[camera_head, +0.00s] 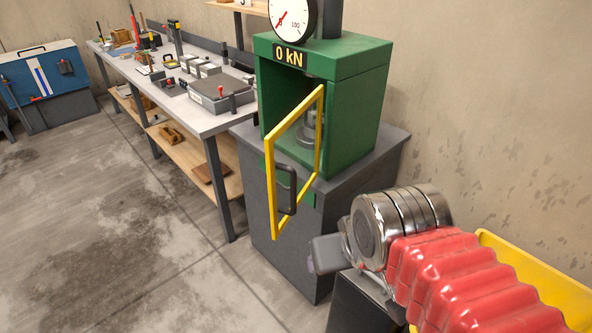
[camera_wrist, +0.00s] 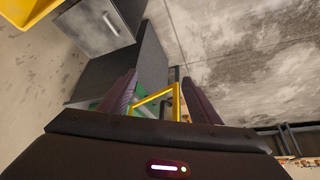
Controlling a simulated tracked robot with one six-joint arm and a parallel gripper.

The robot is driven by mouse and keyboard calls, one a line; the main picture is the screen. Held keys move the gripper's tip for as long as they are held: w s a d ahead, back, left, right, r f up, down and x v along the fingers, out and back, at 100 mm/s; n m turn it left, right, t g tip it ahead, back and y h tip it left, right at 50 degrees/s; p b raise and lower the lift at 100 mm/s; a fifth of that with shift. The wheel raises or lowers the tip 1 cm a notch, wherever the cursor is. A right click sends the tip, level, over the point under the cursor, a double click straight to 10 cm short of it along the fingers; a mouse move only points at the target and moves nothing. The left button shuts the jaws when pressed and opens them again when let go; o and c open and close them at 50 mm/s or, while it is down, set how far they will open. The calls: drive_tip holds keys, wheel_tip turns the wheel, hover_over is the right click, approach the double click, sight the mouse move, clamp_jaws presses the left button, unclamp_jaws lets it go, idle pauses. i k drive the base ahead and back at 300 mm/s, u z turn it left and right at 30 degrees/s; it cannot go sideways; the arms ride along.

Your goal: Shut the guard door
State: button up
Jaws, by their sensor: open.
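The guard door (camera_head: 273,192) is a yellow frame with a dark handle (camera_head: 287,190) near its free edge. It stands swung out from the front of the green press (camera_head: 355,105), so the press chamber is uncovered. In the wrist view, part of the yellow frame (camera_wrist: 177,103) shows beyond and between my fingers. My gripper (camera_wrist: 160,88) is open, with its two dark fingers apart and nothing seen held. I cannot tell from this view how far the frame is from the fingertips. The handle is not clear in the wrist view. In the head view my arm is at lower right, right of the door.
The press stands on a grey cabinet (camera_head: 262,215), with a gauge (camera_head: 292,18) on top and a "0 kN" display. A workbench (camera_head: 205,122) with tools and boxes stands to the left. A wall (camera_head: 480,110) is behind. The floor (camera_head: 120,240) in front of the bench is clear.

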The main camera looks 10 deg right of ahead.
sight(317, 94)
drive_tip(key=u, duration=0.35)
drive_tip(key=k, duration=1.05)
drive_tip(key=u, duration=0.6)
drive_tip(key=i, duration=1)
